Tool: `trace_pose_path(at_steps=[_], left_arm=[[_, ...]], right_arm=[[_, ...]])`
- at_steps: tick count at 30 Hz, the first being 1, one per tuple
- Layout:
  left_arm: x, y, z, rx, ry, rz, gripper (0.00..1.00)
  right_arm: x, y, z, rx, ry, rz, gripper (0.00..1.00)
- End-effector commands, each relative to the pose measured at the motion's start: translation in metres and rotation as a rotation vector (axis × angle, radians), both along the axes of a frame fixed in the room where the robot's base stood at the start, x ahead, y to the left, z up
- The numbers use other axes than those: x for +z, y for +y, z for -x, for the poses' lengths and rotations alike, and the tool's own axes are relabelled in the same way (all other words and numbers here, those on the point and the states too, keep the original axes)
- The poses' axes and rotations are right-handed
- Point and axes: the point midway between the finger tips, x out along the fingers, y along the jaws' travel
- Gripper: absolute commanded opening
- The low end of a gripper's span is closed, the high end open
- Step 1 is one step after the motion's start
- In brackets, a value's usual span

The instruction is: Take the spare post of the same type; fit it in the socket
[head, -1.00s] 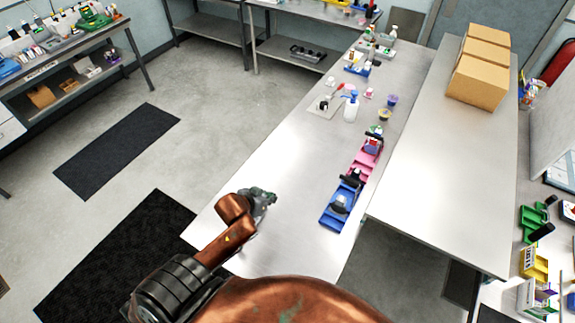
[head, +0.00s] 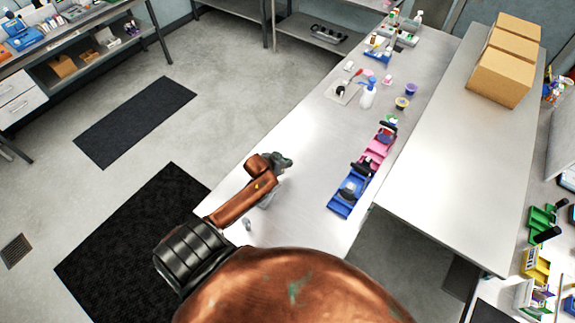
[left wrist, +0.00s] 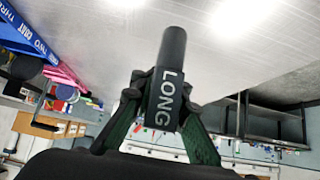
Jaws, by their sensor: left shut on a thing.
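My left gripper (head: 285,160) is over the near-left part of the steel table in the head view. In the left wrist view its fingers (left wrist: 163,105) are shut on a dark grey post (left wrist: 172,55) with a block marked "LONG". The post's round shaft points up in that picture, clear of other things. A blue module tray (head: 337,209) with a dark rounded part on it lies right of the gripper, and a pink tray (head: 376,148) lies behind it. Both also show at the upper left of the left wrist view. I cannot make out a socket. My right gripper is out of view.
A white bottle with blue pump (head: 368,97) and small cups (head: 402,103) stand farther back. Cardboard boxes (head: 501,75) stand on the adjoining right table (head: 440,170). The table around the left gripper is bare.

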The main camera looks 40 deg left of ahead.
Motion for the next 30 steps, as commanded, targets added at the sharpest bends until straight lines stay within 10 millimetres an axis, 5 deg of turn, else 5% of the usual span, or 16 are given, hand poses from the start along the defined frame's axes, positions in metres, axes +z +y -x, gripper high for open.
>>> trace_pose_path(at_steps=[9, 21, 22, 30], left_arm=[[-0.034, 0.003, -0.006, 0.001, 0.002, 0.001, 0.0], [-0.04, 0.003, -0.005, -0.001, 0.0, -0.001, 0.0], [-0.041, 0.003, -0.005, 0.0, 0.001, 0.0, 0.11], [-0.04, 0.003, -0.005, 0.0, 0.001, 0.0, 0.3]], right_arm=[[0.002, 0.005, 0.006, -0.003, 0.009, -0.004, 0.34], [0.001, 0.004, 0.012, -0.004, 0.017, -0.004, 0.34], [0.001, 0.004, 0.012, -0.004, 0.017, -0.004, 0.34], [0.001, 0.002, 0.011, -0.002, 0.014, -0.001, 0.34]])
